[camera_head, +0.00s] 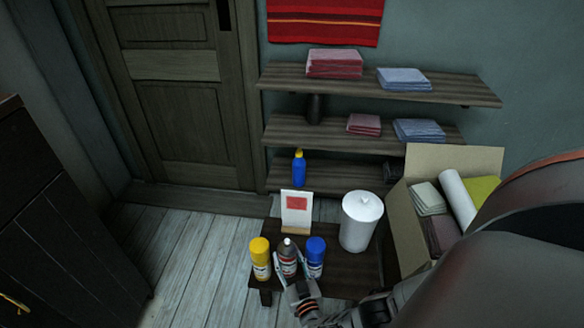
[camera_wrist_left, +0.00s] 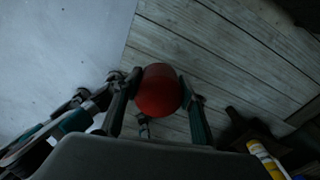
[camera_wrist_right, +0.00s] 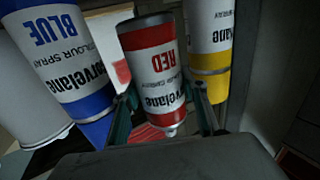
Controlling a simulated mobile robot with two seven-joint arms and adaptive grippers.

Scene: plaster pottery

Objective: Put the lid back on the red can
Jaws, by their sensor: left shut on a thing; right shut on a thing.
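The red can (camera_head: 288,262) stands upright without a lid between the yellow can (camera_head: 260,262) and the blue can (camera_head: 316,260) on the low dark table; its pale nozzle shows. My right gripper (camera_head: 294,283) is shut on it, a finger at each side. The right wrist view shows the red-banded can (camera_wrist_right: 155,75) upside down in the picture between the fingers (camera_wrist_right: 163,108). The red lid (camera_wrist_left: 158,88) is in the left wrist view, held between the fingers of my left gripper (camera_wrist_left: 157,97), above floorboards. My left gripper is outside the head view.
On the table (camera_head: 345,282) stand a white lidded jar (camera_head: 361,222) and a white card with a red patch (camera_head: 297,208). An open cardboard box (camera_head: 405,225) of cloths is at the right. Shelves (camera_head: 350,135) line the wall. Floor (camera_head: 185,260) left of the table is clear.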

